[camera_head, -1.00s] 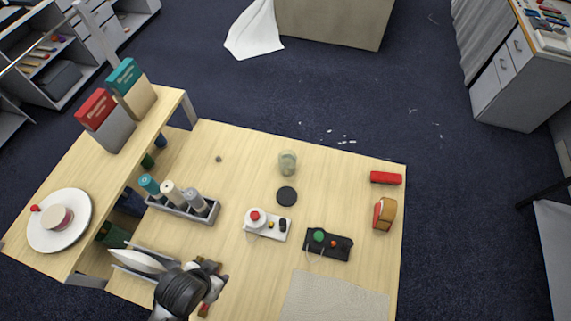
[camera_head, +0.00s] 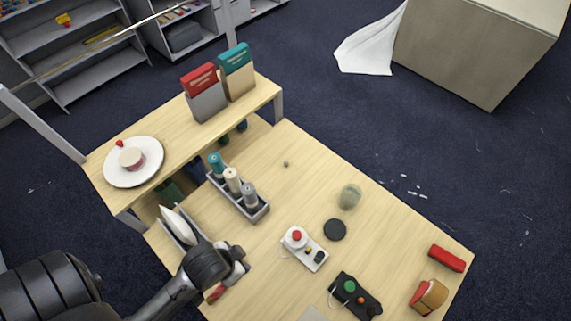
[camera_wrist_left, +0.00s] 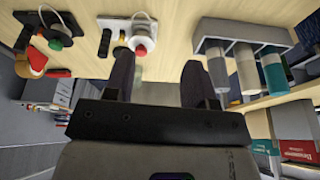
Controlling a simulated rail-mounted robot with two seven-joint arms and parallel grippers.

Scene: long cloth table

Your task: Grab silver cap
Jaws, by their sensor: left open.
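A small round grey piece (camera_head: 286,163) lies alone on the table behind the rack; it is too small to tell if it is a cap. A grey-silver bottle (camera_head: 249,194) stands at the near right end of the grey rack (camera_head: 228,196), beside a cream bottle (camera_head: 233,181) and a teal bottle (camera_head: 216,164). My left gripper (camera_head: 238,262) is at the table's near left part, in front of the rack and apart from it. In the left wrist view its two fingers (camera_wrist_left: 157,80) are apart and empty, with the grey-silver bottle (camera_wrist_left: 217,72) to their right.
A white box with a red button (camera_head: 304,248), a black box with a green button (camera_head: 355,297), a black disc (camera_head: 335,229) and a greenish glass (camera_head: 349,197) stand to the right. A raised shelf (camera_head: 190,140) carries boxes and a plate. Bare table lies between rack and glass.

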